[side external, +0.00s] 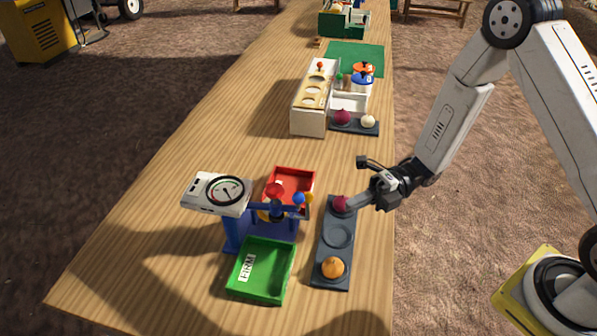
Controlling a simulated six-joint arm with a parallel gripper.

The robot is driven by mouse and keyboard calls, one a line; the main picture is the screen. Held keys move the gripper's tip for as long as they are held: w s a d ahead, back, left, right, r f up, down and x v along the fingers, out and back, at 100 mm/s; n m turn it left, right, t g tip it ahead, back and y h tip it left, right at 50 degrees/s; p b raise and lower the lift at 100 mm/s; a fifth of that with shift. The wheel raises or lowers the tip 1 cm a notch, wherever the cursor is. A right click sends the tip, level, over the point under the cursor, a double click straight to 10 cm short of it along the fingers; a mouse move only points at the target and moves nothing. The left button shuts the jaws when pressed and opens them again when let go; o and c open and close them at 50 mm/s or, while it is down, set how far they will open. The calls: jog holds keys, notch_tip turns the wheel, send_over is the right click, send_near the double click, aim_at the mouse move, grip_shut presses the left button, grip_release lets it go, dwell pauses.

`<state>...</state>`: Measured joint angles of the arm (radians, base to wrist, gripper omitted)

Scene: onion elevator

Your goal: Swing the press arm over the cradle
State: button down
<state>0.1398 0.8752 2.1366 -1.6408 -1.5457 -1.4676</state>
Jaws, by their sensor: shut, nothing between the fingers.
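A blue press (232,235) with a white dial gauge (227,190) stands near the table's front. Its blue press arm (285,210) reaches right from the post, with a red knob above and a blue ball (298,198) near its right end. A dark and yellow round part (268,215), possibly the cradle, shows partly behind the arm. I cannot tell whether the arm is over it. My gripper (356,203) is shut and empty, right of the press. Its tips are beside a red onion (340,204), and I cannot tell if they touch it.
The onion sits in the far end of a dark three-well tray (334,258); an orange-brown onion (333,267) sits in the near end. A green FIRM bin (284,275) is in front of the press, a red bin (300,176) behind. A white rack (308,122) stands farther back.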

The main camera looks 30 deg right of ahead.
jog(key=shift+d+f+n+t+h, duration=0.3)
jog(key=shift+f+n+t, duration=0.3)
jog(key=shift+a, duration=0.15)
jog(key=shift+w+a, duration=0.65)
jog(key=shift+a, duration=4.3)
jog(key=shift+w+d, duration=0.5)
jog(key=shift+w, duration=0.4)
jog(key=shift+w+d, duration=0.5)
jog(key=shift+w, duration=0.35)
jog(key=shift+d, duration=0.1)
jog(key=shift+w+d+g, duration=0.2)
jog(key=shift+w+g, duration=0.05)
jog(key=shift+g, duration=0.25)
